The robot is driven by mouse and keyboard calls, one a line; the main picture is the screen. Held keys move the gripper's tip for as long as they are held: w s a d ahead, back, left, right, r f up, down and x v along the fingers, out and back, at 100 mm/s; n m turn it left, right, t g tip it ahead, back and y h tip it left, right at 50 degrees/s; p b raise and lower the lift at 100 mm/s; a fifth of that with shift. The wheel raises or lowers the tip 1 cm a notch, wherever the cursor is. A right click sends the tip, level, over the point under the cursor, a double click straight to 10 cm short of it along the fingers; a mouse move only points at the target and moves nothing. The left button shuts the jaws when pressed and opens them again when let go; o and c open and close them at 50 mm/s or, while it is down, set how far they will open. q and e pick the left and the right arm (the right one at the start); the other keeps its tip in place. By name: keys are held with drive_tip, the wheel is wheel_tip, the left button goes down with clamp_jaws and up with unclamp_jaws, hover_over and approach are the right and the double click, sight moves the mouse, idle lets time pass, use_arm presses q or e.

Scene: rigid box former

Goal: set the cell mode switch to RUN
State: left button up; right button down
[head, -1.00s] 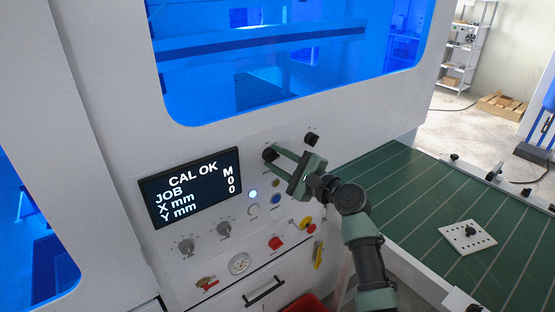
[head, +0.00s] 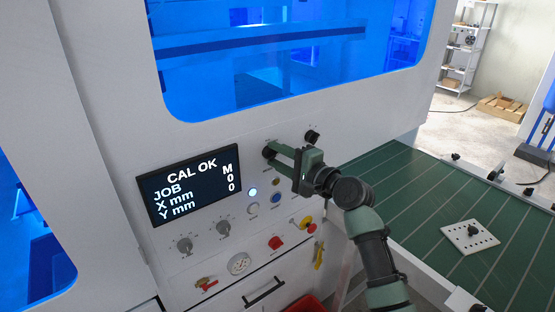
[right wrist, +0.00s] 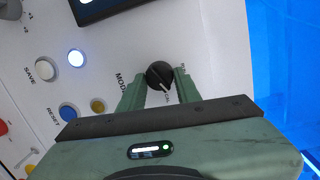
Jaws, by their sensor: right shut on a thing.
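The mode switch is a black round knob (right wrist: 159,74) on the white panel, beside the printed word MODE in the right wrist view. Its white pointer mark faces down and slightly right, toward a small label partly hidden by my gripper. In the head view the knob (head: 268,151) is at the upper part of the panel. My right gripper (right wrist: 159,88) is shut on the knob, one finger on each side. In the head view this gripper (head: 273,152) reaches it from the right. My left gripper is not in view.
A screen (head: 189,184) reads CAL OK and JOB. A lit button (head: 253,193), a blue button (head: 275,197) and a second black knob (head: 312,137) are close by. Lower are grey knobs (head: 185,245) and a red button (head: 275,242). A green conveyor (head: 400,190) lies right.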

drive_tip(key=n+b, duration=0.1)
drive_tip(key=n, duration=0.5)
drive_tip(key=shift+h, duration=0.4)
drive_tip(key=n+h, duration=0.1)
drive_tip(key=n, duration=0.4)
drive_tip(key=shift+s+a, duration=0.1)
drive_tip(key=shift+a, duration=0.05)
drive_tip(key=shift+n, duration=0.3)
drive_tip(key=c, duration=1)
unclamp_jaws()
drive_tip(key=shift+r, duration=0.1)
